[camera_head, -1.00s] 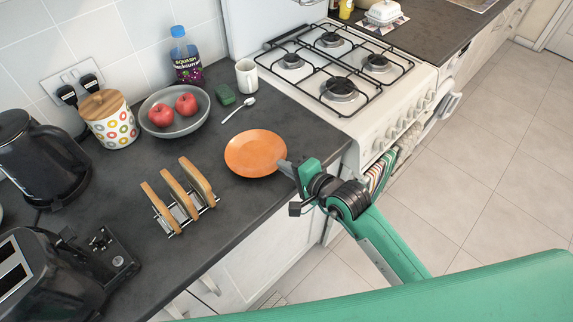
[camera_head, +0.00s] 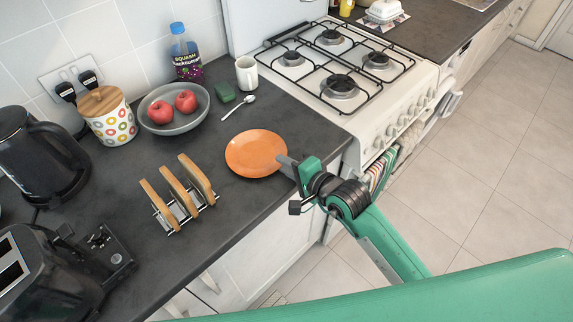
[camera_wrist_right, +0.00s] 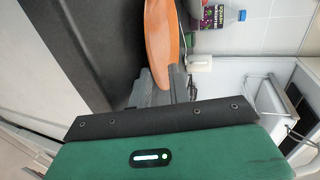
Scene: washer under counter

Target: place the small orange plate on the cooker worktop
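The small orange plate (camera_head: 256,153) is on the dark counter, left of the cooker. It looks flat, and I cannot tell if it is clear of the surface. My right gripper (camera_head: 284,161) is at the plate's right rim. In the right wrist view the plate (camera_wrist_right: 160,35) shows nearly edge-on, its rim between the two close-set fingers (camera_wrist_right: 166,82) of my right gripper, which looks shut on it. The white cooker worktop (camera_head: 315,75) with black pan grates is to the right, beyond the plate. My left gripper is not in view.
A toast rack (camera_head: 180,198), a grey bowl (camera_head: 174,122) with two apples, a green sponge (camera_head: 225,92), a spoon (camera_head: 238,108) and a white cup (camera_head: 246,72) stand around the plate. A kettle (camera_head: 40,155) and toaster (camera_head: 55,275) are at left.

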